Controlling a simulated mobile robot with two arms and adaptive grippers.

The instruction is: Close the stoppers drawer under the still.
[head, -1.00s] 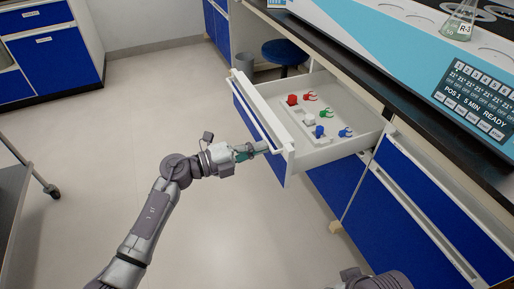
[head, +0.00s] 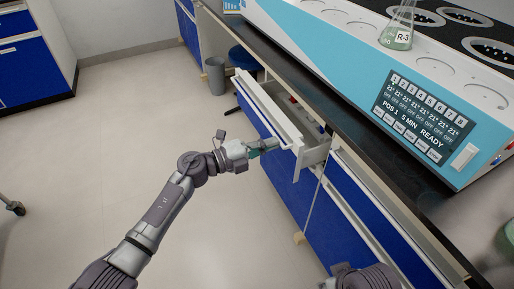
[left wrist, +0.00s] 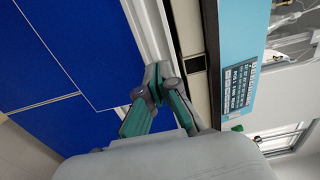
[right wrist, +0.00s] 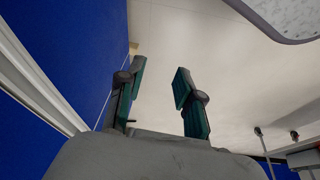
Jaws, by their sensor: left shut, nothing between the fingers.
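The stoppers drawer (head: 268,110) under the still (head: 385,85) stands partly open, with its blue and white front a short way out from the cabinet. A thin strip of its inside shows, with parts of a red and a blue item in it; the rest is hidden under the counter. My left gripper (head: 272,146) is at the near end of the drawer front, apparently against it. In the left wrist view its fingertips (left wrist: 158,72) meet and hold nothing, beside a white edge. My right gripper (right wrist: 158,78) is open and empty in the right wrist view, near blue cabinet fronts.
The dark countertop (head: 345,150) overhangs the drawer. A flask labelled R-3 (head: 398,32) stands on the still. A grey bin (head: 215,76) and a blue stool (head: 245,62) are beyond the drawer. The floor (head: 100,150) to the left is clear.

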